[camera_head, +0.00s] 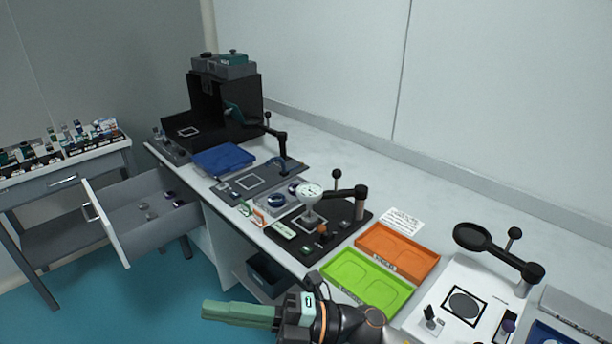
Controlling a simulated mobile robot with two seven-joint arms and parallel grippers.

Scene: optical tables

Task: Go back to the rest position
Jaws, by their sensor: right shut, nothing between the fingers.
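My right gripper (240,313) shows at the bottom of the head view, with its green fingers pointing left. Its fingers are together with nothing between them. It is in front of the table's front edge, over the floor, and apart from the things on the table. My left gripper is not in the head view.
An open drawer (145,210) juts out at left. A dark bin (268,275) sits below the table.

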